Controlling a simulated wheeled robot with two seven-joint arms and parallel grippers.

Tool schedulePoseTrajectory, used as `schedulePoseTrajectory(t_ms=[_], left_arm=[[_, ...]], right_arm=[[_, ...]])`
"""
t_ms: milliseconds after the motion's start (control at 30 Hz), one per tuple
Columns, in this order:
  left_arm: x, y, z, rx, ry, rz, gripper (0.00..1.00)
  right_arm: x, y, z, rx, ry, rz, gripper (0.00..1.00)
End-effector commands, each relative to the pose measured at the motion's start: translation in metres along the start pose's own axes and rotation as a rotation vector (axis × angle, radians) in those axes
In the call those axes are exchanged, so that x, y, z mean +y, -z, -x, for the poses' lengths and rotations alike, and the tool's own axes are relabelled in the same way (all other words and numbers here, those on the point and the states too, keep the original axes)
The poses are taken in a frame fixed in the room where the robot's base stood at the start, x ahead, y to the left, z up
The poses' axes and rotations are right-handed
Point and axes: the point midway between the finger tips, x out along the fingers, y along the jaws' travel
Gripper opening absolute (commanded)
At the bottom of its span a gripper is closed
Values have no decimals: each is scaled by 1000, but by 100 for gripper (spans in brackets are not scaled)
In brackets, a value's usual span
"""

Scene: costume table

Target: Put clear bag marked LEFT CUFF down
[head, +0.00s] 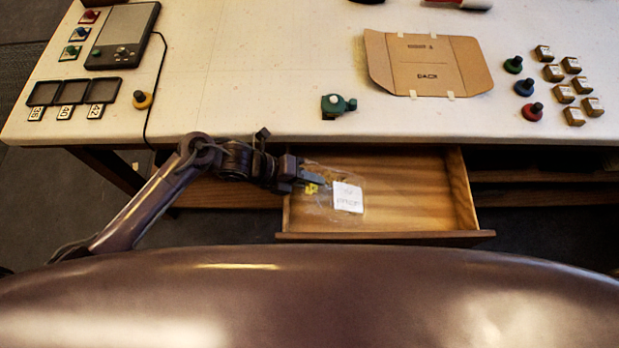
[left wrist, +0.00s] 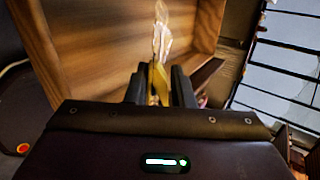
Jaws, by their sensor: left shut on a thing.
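The clear bag (head: 350,212) has a white label with writing too small to read. It hangs from my left gripper (head: 318,184), which is shut on it at a yellow part. The bag is over the open wooden drawer (head: 415,190), toward its left side; I cannot tell whether it touches the drawer floor. In the left wrist view the bag (left wrist: 161,38) shows beyond the shut fingers (left wrist: 159,88), with the drawer's wood (left wrist: 100,45) behind it. My right gripper is not in view.
The drawer sticks out under the white table (head: 250,90). On the table are a brown cardboard sheet (head: 425,65), a green knobbed thing (head: 338,105), coloured knobs (head: 532,112), several small boxes (head: 575,115), black trays (head: 72,92) and a grey device (head: 124,35). The drawer's right part looks empty.

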Motion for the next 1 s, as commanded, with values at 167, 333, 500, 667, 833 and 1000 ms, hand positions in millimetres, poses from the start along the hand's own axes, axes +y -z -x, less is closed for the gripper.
schedulePoseTrajectory(t_ms=[167,333,500,667,833,1000], left_arm=[[5,0,-4,0,0,-1,0],[8,1,-6,0,0,0,0],[7,1,-5,0,0,0,32],[6,0,-5,0,0,0,43],[6,0,-5,0,0,0,43],[-1,0,0,-1,1,1,43]], right_arm=[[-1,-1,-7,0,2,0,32],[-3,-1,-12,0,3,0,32],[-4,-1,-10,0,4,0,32],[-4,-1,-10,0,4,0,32],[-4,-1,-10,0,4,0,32],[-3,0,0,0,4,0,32]])
